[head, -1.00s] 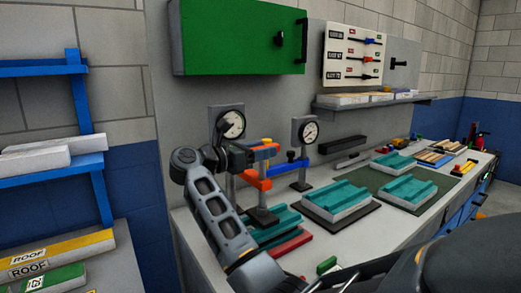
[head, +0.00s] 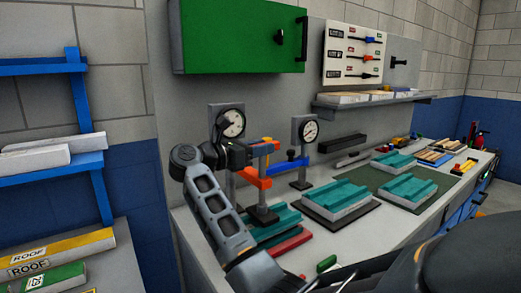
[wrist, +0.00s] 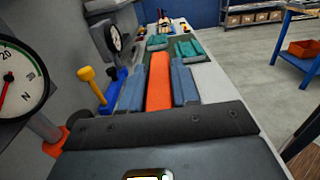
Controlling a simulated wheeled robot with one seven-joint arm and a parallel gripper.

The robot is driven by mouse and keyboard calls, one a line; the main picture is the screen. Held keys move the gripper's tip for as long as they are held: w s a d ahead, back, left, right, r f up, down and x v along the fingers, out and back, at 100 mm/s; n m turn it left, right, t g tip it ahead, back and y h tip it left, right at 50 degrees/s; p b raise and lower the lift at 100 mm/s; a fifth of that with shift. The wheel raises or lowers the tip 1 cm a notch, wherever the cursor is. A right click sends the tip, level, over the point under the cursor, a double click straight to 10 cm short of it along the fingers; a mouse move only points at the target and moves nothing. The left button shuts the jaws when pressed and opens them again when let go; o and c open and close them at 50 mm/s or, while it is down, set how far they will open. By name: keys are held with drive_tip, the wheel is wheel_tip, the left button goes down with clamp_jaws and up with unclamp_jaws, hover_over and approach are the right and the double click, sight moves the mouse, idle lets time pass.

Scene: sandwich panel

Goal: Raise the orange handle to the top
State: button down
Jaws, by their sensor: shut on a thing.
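The orange handle (wrist: 158,82) lies lengthwise between the two blue-grey fingers of my gripper (wrist: 158,88) in the wrist view. The fingers are shut on it. In the head view my gripper (head: 262,151) is at the near gauge stand, above the teal block, and its fingers hide most of the handle. An orange arm (head: 250,176) joins the stand just below the gripper. The near gauge (head: 232,123) is above and left of the fingers, and it also shows large at the left of the wrist view (wrist: 14,78).
A second gauge stand (head: 305,131) with a blue arm is to the right. Teal blocks (head: 338,194) lie on the bench, with a red block (head: 288,242) at its front edge. A green cabinet (head: 235,38) hangs above. A blue rack (head: 50,135) is at left.

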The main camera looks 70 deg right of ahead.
drive_tip(key=shift+r+b, duration=0.3)
drive_tip(key=shift+r, duration=2)
drive_tip(key=c, duration=0.9)
unclamp_jaws()
drive_tip(key=shift+f, duration=0.1)
drive_tip(key=shift+a, duration=0.1)
drive_tip(key=shift+w+a+f, duration=0.1)
drive_tip(key=shift+w+a, duration=0.1)
drive_tip(key=shift+a, duration=0.05)
drive_tip(key=b+v, duration=0.2)
drive_tip(key=v, duration=0.5)
drive_tip(key=shift+a, duration=0.1)
